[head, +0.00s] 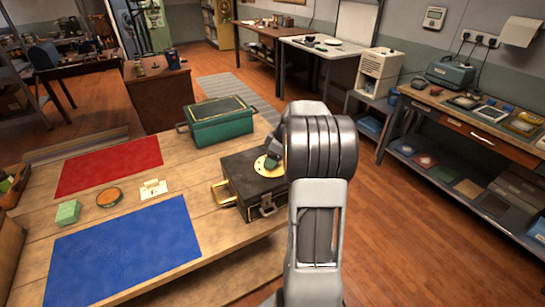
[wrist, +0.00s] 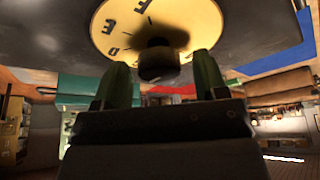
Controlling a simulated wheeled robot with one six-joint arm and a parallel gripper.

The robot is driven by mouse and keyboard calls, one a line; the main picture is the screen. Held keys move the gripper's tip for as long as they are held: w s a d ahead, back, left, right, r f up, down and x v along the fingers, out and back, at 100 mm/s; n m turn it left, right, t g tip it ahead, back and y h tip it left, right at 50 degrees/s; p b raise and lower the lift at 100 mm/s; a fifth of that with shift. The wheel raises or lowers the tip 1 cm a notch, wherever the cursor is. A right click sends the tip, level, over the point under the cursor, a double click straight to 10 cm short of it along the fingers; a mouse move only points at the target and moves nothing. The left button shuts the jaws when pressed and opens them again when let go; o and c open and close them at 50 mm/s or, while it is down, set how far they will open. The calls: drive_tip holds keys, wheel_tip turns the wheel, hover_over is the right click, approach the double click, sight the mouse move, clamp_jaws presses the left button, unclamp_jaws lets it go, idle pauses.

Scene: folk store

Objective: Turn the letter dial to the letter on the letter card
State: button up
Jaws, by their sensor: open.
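The letter dial (head: 262,166) is a yellow disc on top of a black case (head: 238,178) at the table's right end. The wrist view shows the dial (wrist: 112,22) close up, with dark letters around its rim and a dark round knob (wrist: 158,64) at its middle. An E and an F are legible. My gripper (wrist: 161,82) is open, its green fingers apart on either side of the knob, with gaps visible. In the head view my arm partly covers the dial. A small white card (head: 153,189), likely the letter card, stands on the table; its letter is too small to read.
A green box (head: 220,122) stands behind the case.

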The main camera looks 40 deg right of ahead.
drive_tip(key=shift+c, duration=0.2)
drive_tip(key=c, duration=0.9)
drive_tip(key=shift+o, duration=0.2)
